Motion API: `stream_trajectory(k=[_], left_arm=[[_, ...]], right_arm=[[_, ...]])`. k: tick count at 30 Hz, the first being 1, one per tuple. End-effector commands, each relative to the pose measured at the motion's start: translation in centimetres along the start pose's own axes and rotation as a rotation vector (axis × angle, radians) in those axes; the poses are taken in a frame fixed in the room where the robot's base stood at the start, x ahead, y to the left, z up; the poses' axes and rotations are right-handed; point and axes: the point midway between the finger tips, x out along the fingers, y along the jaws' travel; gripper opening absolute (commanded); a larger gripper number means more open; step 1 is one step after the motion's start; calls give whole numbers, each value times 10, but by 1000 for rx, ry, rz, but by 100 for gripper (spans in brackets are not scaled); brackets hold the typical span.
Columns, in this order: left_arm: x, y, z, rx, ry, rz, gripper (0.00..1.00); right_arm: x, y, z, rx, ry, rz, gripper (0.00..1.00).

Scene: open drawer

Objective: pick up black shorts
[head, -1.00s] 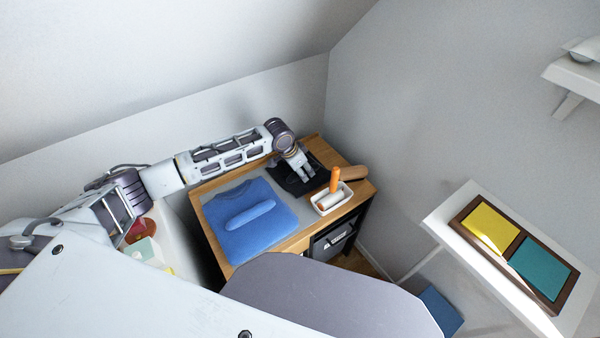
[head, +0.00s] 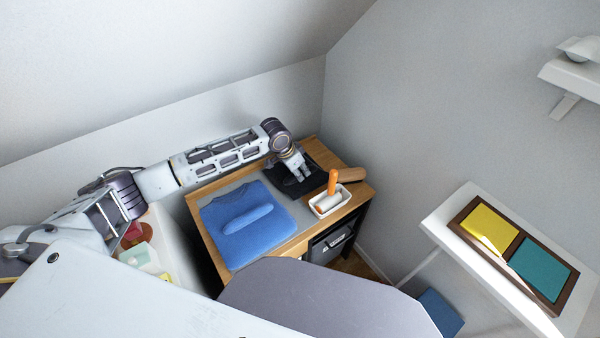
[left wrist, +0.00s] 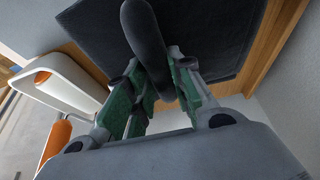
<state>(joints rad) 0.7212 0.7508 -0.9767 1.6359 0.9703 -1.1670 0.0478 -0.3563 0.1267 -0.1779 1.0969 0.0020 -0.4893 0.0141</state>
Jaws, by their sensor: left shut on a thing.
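The black shorts (head: 317,168) lie flat on the far part of the wooden desk, partly hidden by my left gripper (head: 301,175). In the left wrist view the black shorts (left wrist: 222,35) fill the top, with a rounded dark ridge standing up from them. My left gripper (left wrist: 158,88) is shut on that ridge, its green-padded fingers on either side of it. The cloth still looks flat on the desk. My right gripper is not in view.
A blue folded shirt (head: 262,240) with a ridge lies nearer on the desk (head: 292,248). A white tray (head: 318,211) with an orange-handled tool (head: 333,180) stands close right of the shorts. Walls close off the back.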

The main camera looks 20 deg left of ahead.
Motion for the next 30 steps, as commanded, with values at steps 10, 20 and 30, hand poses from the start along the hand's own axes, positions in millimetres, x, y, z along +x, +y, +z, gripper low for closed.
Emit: stream_trajectory(k=[10,20,30], left_arm=[[-56,-1,-26,1,9,-2,0],[-83,-1,-37,0,9,-3,0],[-85,-1,-37,0,9,-2,0]], right_arm=[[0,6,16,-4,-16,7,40],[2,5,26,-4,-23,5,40],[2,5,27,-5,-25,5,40]])
